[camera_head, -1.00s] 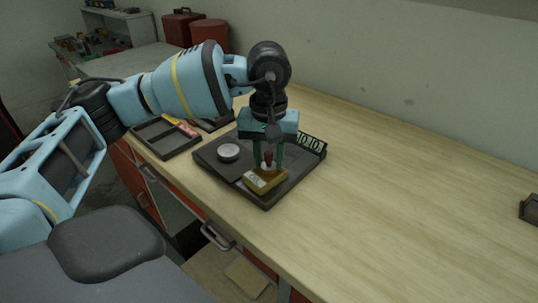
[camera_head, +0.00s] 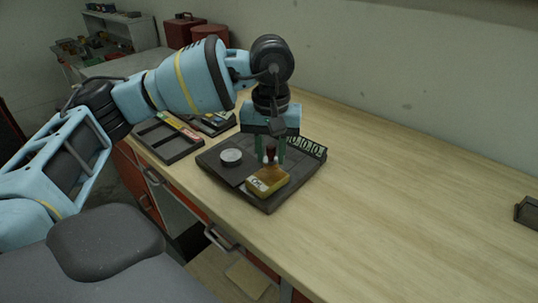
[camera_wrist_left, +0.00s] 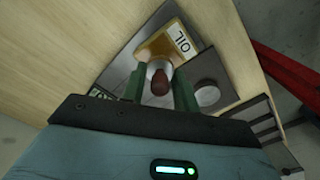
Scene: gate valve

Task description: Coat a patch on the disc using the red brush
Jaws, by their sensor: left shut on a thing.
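My left gripper (camera_head: 270,158) is shut on the red brush (camera_head: 270,152), whose dark red handle stands upright between the green fingers. In the left wrist view the brush handle (camera_wrist_left: 159,82) shows end-on between them. Right below is a yellow oil container (camera_head: 268,181) with a white "OIL" label, also in the left wrist view (camera_wrist_left: 160,47). The bristles are hidden, so I cannot tell whether they are inside it or just above. The grey round disc (camera_head: 231,156) lies flat to the left of the container, apart from the brush; the left wrist view also shows it (camera_wrist_left: 207,92). My right gripper is not in view.
Disc and container sit on a dark tray (camera_head: 215,165) with a numbered strip (camera_head: 306,146) at its back right. A divided dark tray (camera_head: 170,145) with coloured items is to the left. The wooden bench (camera_head: 400,190) is clear to the right, up to a small dark object (camera_head: 526,211).

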